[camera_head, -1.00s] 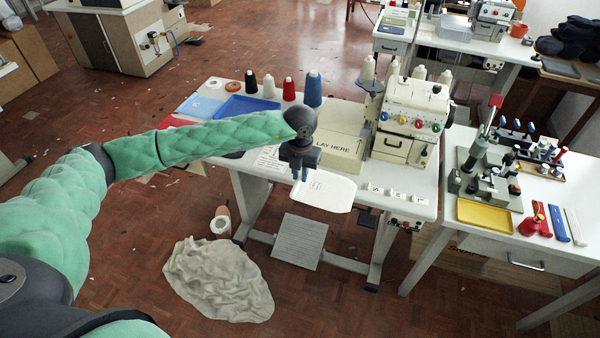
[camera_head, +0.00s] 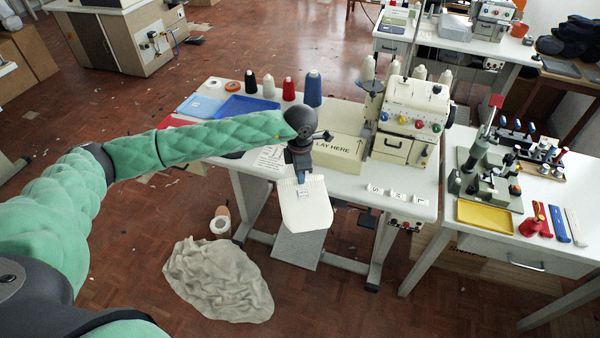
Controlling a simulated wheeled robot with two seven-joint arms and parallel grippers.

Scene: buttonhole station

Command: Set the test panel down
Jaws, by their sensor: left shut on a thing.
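The test panel (camera_head: 305,216) is a white cloth-like piece with a rounded lower edge and a small printed label. It hangs down at the front edge of the white sewing table, in front of the grey foot pedal. My left gripper (camera_head: 303,180) is shut on its upper edge, pointing down. A beige block marked "LAY HERE" with an arrow (camera_head: 340,152) stands on the table behind and to the right of the gripper. The panel is apart from this block. My right gripper is not in view.
A white sewing machine (camera_head: 410,115) stands right of the block. Small S, M and L cards (camera_head: 397,195) lie near the table's front edge. Thread cones, including a blue one (camera_head: 313,89), and a blue tray (camera_head: 247,107) are at the back left. A yellow tray (camera_head: 484,215) sits on the right table.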

